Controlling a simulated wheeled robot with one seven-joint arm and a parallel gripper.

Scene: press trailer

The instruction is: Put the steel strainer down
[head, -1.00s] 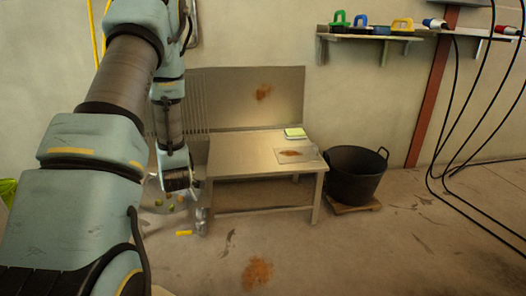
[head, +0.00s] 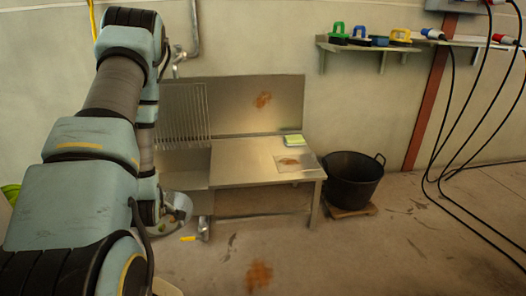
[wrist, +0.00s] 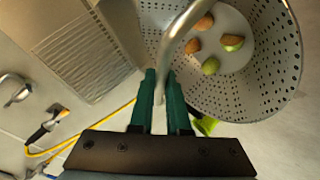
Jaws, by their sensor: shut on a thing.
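The steel strainer (wrist: 268,88) is a perforated bowl at the upper right of the wrist view. Several green and brown fruits (wrist: 210,65) lie on its plain round bottom. My gripper (wrist: 172,88) has its green fingers shut on the strainer's curved steel handle (wrist: 168,48). In the head view a grey rounded part of the strainer (head: 182,204) shows just right of my arm's end, in front of the steel bench. My arm hides the rest of it and the fingers there.
The steel bench (head: 245,172) has a bare top with a green-yellow sponge (head: 292,140). A ribbed drainer (head: 182,112) stands at its left. A black tub (head: 352,182) is right of the bench. A yellow-handled valve (head: 190,239) is low near the strainer.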

